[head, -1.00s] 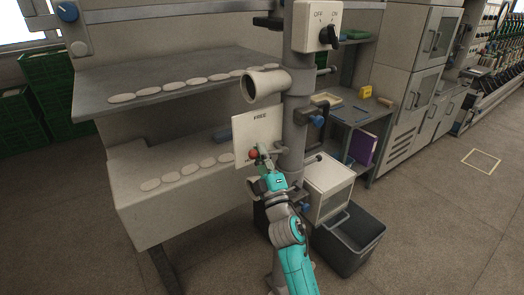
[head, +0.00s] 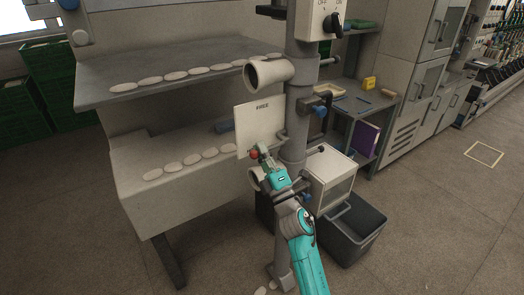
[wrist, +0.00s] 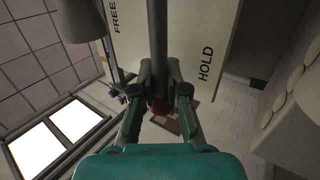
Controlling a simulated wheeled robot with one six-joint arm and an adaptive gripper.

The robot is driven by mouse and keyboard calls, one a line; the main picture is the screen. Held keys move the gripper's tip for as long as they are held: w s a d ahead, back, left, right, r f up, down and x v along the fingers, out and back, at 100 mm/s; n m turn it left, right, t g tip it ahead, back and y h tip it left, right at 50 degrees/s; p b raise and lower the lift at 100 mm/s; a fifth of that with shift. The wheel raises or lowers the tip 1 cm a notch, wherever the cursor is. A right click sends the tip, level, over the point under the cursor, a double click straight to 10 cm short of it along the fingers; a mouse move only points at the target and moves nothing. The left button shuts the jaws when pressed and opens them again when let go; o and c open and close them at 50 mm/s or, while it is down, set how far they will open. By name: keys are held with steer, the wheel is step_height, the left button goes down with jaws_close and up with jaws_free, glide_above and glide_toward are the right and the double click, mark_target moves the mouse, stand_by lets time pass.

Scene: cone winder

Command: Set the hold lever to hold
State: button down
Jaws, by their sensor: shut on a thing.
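The hold lever shows in the wrist view as a dark rod (wrist: 158,35) running between the words FREE and HOLD on its pale panel (wrist: 198,25). Its red knob (head: 254,154) is at the panel's lower edge in the head view. It also shows between the fingertips in the wrist view (wrist: 158,104). My gripper (head: 258,153) is shut on the knob. In the head view the panel (head: 258,125) reads FREE at its top; the HOLD word is not readable there, with my gripper over the lower edge.
A grey post (head: 296,120) stands right beside the panel, with a pale round tube (head: 267,72) above it. Shelves with several white discs (head: 195,158) are at left. A white cabinet (head: 330,180) and dark bin (head: 352,235) stand close at right. Floor farther right is clear.

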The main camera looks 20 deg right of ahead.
steer(key=shift+s+a+f, duration=0.1)
steer(key=shift+a+f, duration=0.05)
steer(key=shift+a, duration=0.15)
steer(key=c, duration=1.2)
jaws_free()
steer(key=shift+a, duration=0.15)
steer(key=shift+s+d+f, duration=0.25)
steer(key=shift+s+d, duration=0.1)
steer(key=v, duration=1.1)
steer(key=shift+s, duration=0.1)
